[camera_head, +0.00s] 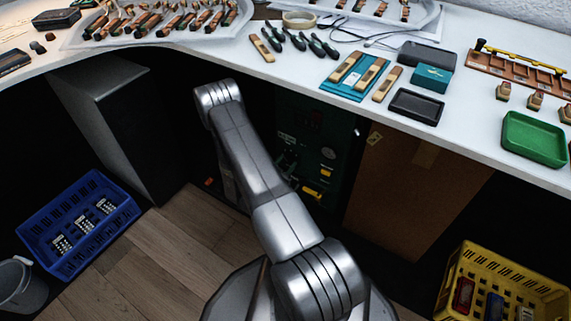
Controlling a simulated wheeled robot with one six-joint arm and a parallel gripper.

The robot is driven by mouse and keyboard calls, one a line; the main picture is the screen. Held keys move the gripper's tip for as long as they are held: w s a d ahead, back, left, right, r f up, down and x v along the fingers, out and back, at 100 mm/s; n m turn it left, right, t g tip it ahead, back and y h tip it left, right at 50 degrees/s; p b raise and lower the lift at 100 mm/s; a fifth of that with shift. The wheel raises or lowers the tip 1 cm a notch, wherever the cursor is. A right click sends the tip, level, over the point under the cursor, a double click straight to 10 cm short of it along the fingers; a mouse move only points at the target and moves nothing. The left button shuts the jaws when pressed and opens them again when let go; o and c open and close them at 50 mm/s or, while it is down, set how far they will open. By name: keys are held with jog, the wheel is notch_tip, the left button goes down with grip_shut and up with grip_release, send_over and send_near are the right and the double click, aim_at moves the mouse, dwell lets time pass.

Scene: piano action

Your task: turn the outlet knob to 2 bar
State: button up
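A dark green unit (338,130) stands under the worktable, behind my arm. Its front is in shadow and carries small labels, a small pale round part (328,153), a dark fitting (287,161) and a yellow part (312,191) low down. I cannot tell which of these is the outlet knob, and no pressure reading is legible. My silver arm rises from the bottom middle to a bend at the upper left and covers the unit's left side. My gripper cannot be made out; the far end of the arm is hidden behind the nearer links.
The white worktable (462,135) curves above the unit, with tools, trays and a green tray (533,139) on it. A brown board (410,190) is right of the unit, a dark cabinet (125,130) left. A blue crate (80,225) and yellow crate (500,265) flank wooden flooring.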

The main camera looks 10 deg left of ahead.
jog(key=o, duration=0.4)
jog(key=shift+c, duration=0.2)
jog(key=shift+s, duration=0.1)
jog(key=p+v, duration=0.4)
jog(key=v, duration=0.9)
jog(key=shift+s, duration=0.3)
jog(key=shift+w+a, duration=0.1)
jog(key=b+x, duration=0.3)
jog(key=x, duration=0.9)
jog(key=shift+w+f+b, duration=0.1)
jog(key=shift+w+b, duration=0.05)
jog(key=shift+b, duration=0.25)
jog(key=shift+w+d, duration=0.25)
jog(key=shift+w, duration=0.45)
